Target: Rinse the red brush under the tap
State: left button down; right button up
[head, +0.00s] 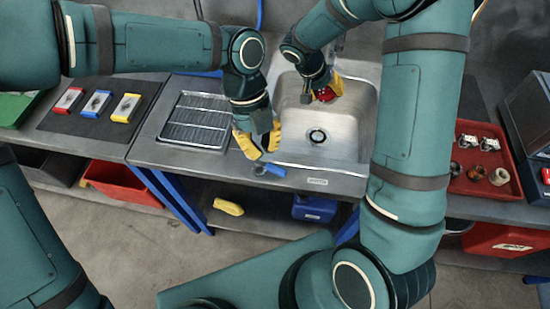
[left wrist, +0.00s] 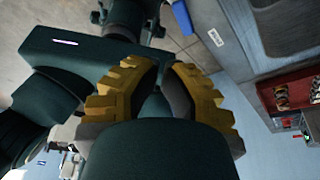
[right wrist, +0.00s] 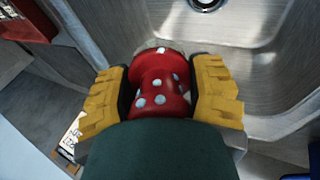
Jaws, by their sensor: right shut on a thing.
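The red brush (right wrist: 160,85) has a red body with pale dots in the right wrist view. My right gripper (right wrist: 163,90) is shut on it, with one yellow finger on each side. In the head view the red brush (head: 324,93) is over the left part of the metal sink basin (head: 350,145), above and behind the drain. The tap cannot be clearly made out behind my right arm. My left gripper (head: 261,141) is open and empty at the sink's front left, just above a blue handle (head: 270,168) at the counter's front edge. Its parted fingers also show in the left wrist view (left wrist: 165,65).
A ridged metal draining area (head: 195,120) lies left of the basin. Several coloured blocks lie on a dark mat (head: 55,124) further left. A red tray (head: 510,187) with small parts stands at the right. A yellow item (head: 228,206) and a blue container (head: 314,208) are below the counter.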

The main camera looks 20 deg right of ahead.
aim_at(270, 168)
pick_arm(q)
jog(key=shift+s+d+f+m+t+y, duration=0.1)
jog(key=shift+s+f+m+t+y, duration=0.35)
jog(key=shift+f+m, duration=1.3)
jog(key=shift+s+d+f+m+y, duration=0.15)
jog(key=shift+f+m+y, duration=0.55)
jog(key=shift+f+m, duration=1)
jog(key=shift+s+f+m+t+y, duration=0.3)
jog(key=shift+f+m+y, duration=0.25)
jog(key=shift+f+m, duration=1.2)
jog(key=shift+r+m, duration=0.3)
jog(key=d+n, duration=0.1)
jog(key=n, duration=0.1)
jog(key=n+g+h, duration=0.1)
jog(key=shift+w+d+n, duration=0.2)
jog(key=shift+d+n, duration=0.15)
jog(key=shift+n, duration=0.05)
